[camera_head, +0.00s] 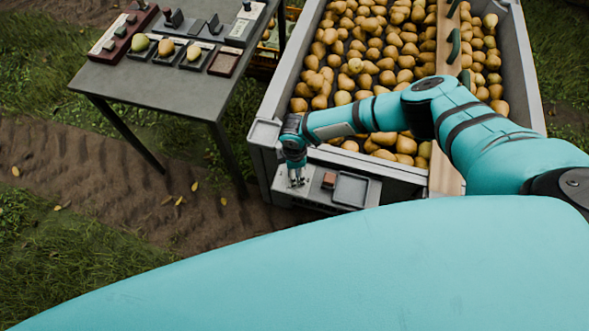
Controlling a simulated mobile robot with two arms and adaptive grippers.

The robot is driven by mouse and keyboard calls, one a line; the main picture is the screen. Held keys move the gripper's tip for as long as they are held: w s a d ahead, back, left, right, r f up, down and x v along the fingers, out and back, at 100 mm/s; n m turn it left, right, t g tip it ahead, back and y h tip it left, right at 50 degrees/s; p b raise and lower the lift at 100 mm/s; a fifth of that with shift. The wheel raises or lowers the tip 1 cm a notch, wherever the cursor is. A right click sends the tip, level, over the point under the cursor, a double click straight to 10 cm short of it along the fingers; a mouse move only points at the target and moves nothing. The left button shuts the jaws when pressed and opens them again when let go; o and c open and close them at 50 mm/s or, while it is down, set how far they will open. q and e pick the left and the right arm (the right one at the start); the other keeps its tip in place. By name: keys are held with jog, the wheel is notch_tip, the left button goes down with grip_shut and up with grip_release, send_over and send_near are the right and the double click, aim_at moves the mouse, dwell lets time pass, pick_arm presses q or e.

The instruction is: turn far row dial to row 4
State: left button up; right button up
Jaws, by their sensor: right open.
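My right gripper (296,179) is open and points down over the left end of a grey shelf (311,188) on the near side of the pear bin. I cannot make out a dial under the fingers; that spot is partly hidden by the gripper. I cannot tell whether the fingers touch anything. No row numbers are readable. My left gripper is not in view.
A small reddish-brown block (329,181) and a shallow grey tray (351,189) are on the shelf right of my gripper. The large grey bin (271,107) is full of pears. A grey table (160,85) at upper left holds small trays, pears and devices.

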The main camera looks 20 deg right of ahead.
jog(key=c, duration=1.2)
